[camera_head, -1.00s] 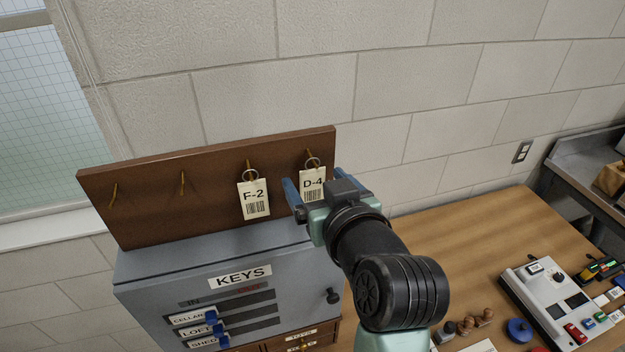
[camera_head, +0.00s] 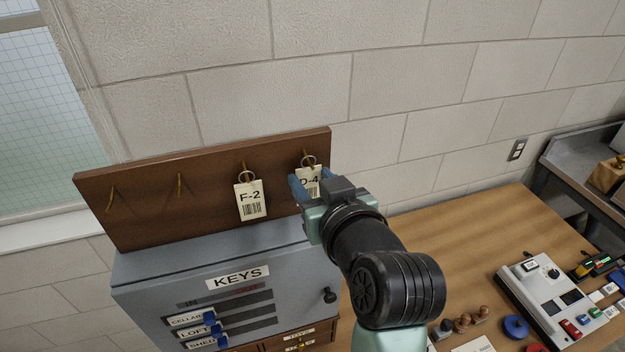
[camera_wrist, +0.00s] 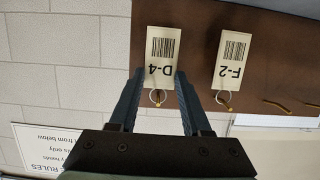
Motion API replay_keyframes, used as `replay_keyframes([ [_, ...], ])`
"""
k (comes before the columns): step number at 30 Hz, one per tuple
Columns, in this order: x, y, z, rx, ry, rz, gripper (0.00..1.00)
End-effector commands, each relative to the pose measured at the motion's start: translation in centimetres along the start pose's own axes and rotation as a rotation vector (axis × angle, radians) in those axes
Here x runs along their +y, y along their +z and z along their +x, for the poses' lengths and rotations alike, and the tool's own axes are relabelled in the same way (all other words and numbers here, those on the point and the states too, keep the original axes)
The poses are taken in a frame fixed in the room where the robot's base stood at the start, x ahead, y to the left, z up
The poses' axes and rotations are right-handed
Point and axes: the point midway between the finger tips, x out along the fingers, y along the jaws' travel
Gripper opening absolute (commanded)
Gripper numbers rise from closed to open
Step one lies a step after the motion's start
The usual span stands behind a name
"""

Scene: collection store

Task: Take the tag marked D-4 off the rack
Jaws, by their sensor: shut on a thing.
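The tag marked D-4 (camera_head: 308,180) hangs by its ring from the hook at the right end of the brown wooden rack (camera_head: 140,205). My gripper (camera_head: 309,186) is shut on this tag, with a blue finger at each side of it. In the wrist view the D-4 tag (camera_wrist: 161,56) appears upside down between the fingertips, and its ring is still around the hook. The tag marked F-2 (camera_head: 250,201) hangs on the neighbouring hook to the left, apart from my gripper.
Two empty hooks are on the rack's left half. A grey key cabinet (camera_head: 150,275) stands just below the rack. The wooden table (camera_head: 470,235) to the right holds a white device (camera_head: 545,300) and small items. A block wall is behind.

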Motion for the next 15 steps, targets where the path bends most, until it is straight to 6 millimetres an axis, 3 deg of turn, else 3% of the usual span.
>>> replay_keyframes([
  [8, 0.1, 1.5, -4.6, 0.000, 0.003, 0.003, 0.00],
  [15, 0.1, 3.8, -12.3, -0.002, 0.007, 0.002, 0.00],
])
